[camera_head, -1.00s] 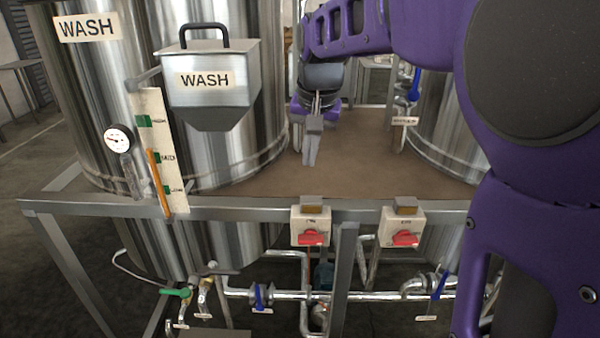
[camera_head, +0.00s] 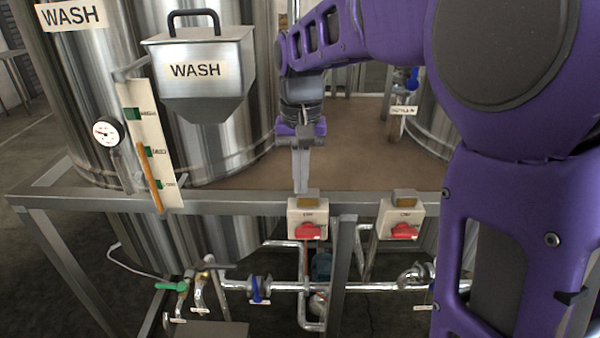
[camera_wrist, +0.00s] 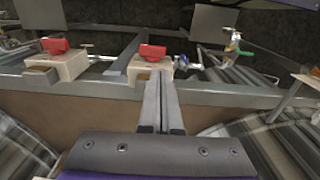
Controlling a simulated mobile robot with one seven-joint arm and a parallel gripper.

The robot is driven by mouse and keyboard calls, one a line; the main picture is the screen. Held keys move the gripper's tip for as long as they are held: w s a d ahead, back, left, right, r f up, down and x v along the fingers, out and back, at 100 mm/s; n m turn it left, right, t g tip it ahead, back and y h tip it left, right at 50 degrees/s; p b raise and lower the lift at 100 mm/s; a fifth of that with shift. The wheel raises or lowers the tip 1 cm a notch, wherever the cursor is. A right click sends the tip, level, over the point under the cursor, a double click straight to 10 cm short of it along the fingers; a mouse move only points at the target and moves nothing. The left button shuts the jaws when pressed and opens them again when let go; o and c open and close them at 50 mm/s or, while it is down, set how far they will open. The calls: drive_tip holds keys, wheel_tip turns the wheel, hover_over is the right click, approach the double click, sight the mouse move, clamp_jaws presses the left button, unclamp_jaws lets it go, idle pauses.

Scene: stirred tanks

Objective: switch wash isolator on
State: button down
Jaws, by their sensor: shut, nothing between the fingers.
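Two pale isolator boxes with red knobs are mounted on the front rail of the tank frame. The left box (camera_head: 308,220), with its red knob (camera_head: 309,231), is nearer the WASH tank (camera_head: 215,150). The right box (camera_head: 402,219) has a similar red knob (camera_head: 404,231). Their small labels are too small to read. My gripper (camera_head: 301,188) is shut and empty, pointing down just behind and above the left box. In the wrist view its fingertips (camera_wrist: 161,76) overlap the edge of that box (camera_wrist: 146,68), whose red knob (camera_wrist: 152,52) is beyond them. Contact cannot be told.
The metal front rail (camera_head: 240,206) runs under the brown deck (camera_head: 370,150). A WASH hopper (camera_head: 200,95), a level board (camera_head: 150,140) and a round gauge (camera_head: 106,133) stand to the left. Pipes with a blue-handled valve (camera_head: 257,290) and a green-handled valve (camera_head: 172,286) lie below.

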sight(298, 232)
wheel_tip(298, 232, down, 11)
drive_tip(key=shift+r+b, duration=0.15)
drive_tip(key=shift+b, duration=0.45)
drive_tip(key=shift+a+h+p, duration=0.35)
drive_tip(key=shift+h+p, duration=0.25)
drive_tip(key=shift+h, duration=0.2)
drive_tip(key=h, duration=0.1)
drive_tip(key=h+p, duration=0.1)
drive_tip(key=shift+a+f+h, duration=0.3)
drive_tip(key=shift+a+f, duration=0.1)
drive_tip(key=h, duration=0.1)
drive_tip(key=f+h, duration=0.1)
drive_tip(key=h, duration=0.1)
drive_tip(key=a+h, duration=0.1)
drive_tip(key=h, duration=0.1)
drive_tip(key=shift+f, duration=0.4)
drive_tip(key=shift+f+b, duration=0.5)
drive_tip(key=shift+f, duration=0.3)
